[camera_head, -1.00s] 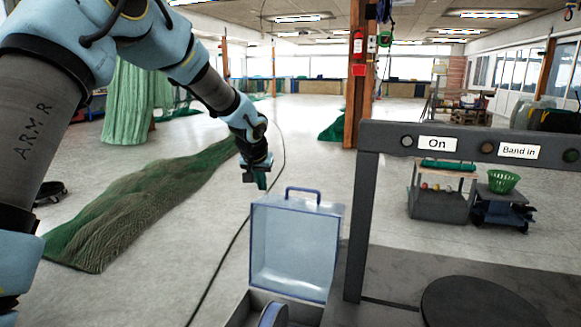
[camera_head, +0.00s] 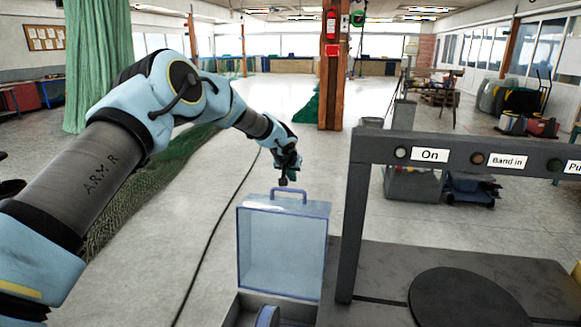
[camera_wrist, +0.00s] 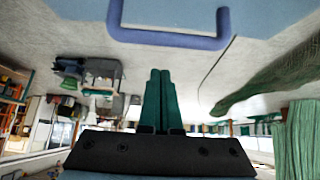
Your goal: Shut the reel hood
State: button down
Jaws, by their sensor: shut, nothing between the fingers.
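The reel hood (camera_head: 283,248) is a clear bluish panel with a blue frame, standing raised and open in the head view. Its blue handle (camera_head: 289,191) is at its top edge. Below it, part of a blue reel (camera_head: 267,316) shows in a grey housing (camera_head: 238,306). My gripper (camera_head: 283,182) is just above and behind the handle. In the wrist view, the two green fingers (camera_wrist: 160,98) are closed together and empty. The handle also shows there (camera_wrist: 168,38), beyond the fingertips and apart from them in the picture. Whether they touch it cannot be told for certain.
A dark machine frame (camera_head: 440,150) with labels "On" and "Band in" stands right of the hood. A round dark plate (camera_head: 465,298) lies on its grey top. Open floor lies beyond the hood.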

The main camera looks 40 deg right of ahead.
jog(key=shift+s+a+f+p, duration=0.3)
jog(key=shift+s+a+p, duration=0.05)
jog(key=shift+a+p, duration=0.2)
jog(key=shift+s+a+f+p, duration=0.3)
jog(key=shift+a+p, duration=0.1)
jog(key=shift+p, duration=0.15)
jog(key=shift+s+a+f, duration=0.1)
jog(key=shift+s+a, duration=0.05)
jog(key=shift+a, duration=0.15)
jog(key=shift+f+b, duration=0.1)
jog(key=shift+b, duration=0.25)
